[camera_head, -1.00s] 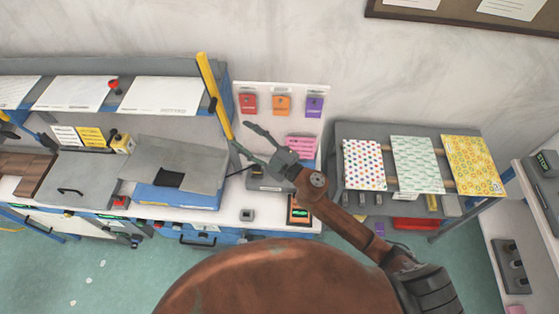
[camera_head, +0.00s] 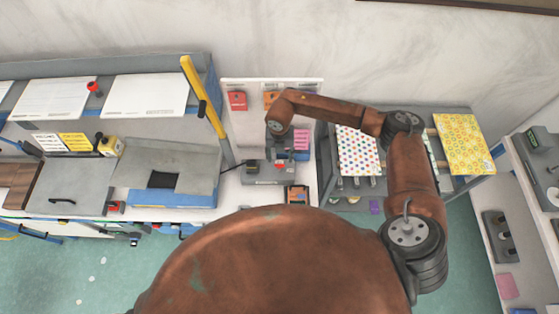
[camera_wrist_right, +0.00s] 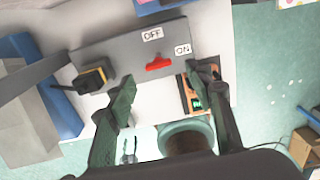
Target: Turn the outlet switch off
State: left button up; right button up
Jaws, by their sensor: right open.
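The grey outlet box (camera_head: 262,179) sits on the white bench top at the foot of the pegboard. In the right wrist view the box (camera_wrist_right: 115,50) shows OFF and ON labels and a red switch (camera_wrist_right: 158,64). I cannot tell for sure which label the switch is set to. A black and yellow plug (camera_wrist_right: 93,78) is on the box. My right gripper (camera_wrist_right: 170,80) is open and points down, its fingers apart on either side of the switch area in the picture, holding nothing. In the head view my wrist partly hides the box. My left gripper is not in view.
An orange-framed device with a green display (camera_wrist_right: 197,103) lies close beside the box. The pegboard (camera_head: 235,125) with coloured packets stands behind. A yellow lever (camera_head: 203,98) rises to the left. A rack with patterned sheets (camera_head: 462,145) is to the right.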

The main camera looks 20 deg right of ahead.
aim_at(279, 165)
notch_tip(279, 165, down, 4)
jog(key=shift+a+r+p, duration=0.1)
jog(key=shift+p, duration=0.4)
jog(key=shift+f, duration=0.75)
jog(key=shift+c, duration=0.5)
jog(key=c, duration=1.1)
jog(key=shift+o, duration=0.2)
